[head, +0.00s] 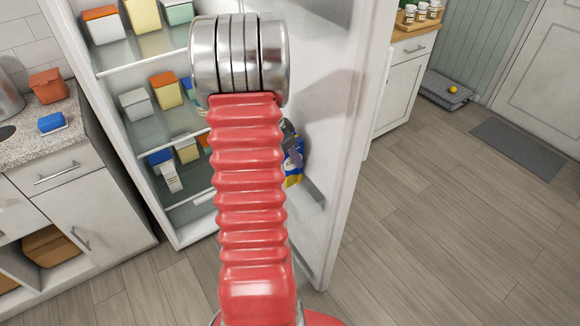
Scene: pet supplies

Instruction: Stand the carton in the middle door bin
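The fridge stands open, and its door (345,140) is swung out on the right. A blue, yellow and white package (293,170) shows just right of my arm, against the inside of the door. My arm hides part of it, so I cannot tell whether it is the carton, or whether it is held or stands in a bin. A pale door-bin edge (312,192) shows below it. The middle bin cannot be made out. My red ribbed arm with its metal joint fills the centre of the head view. My gripper is not visible.
Fridge shelves (150,50) at left hold several boxes and tubs. A white cabinet (400,85) stands behind the door. Wood floor (440,220) at right is clear.

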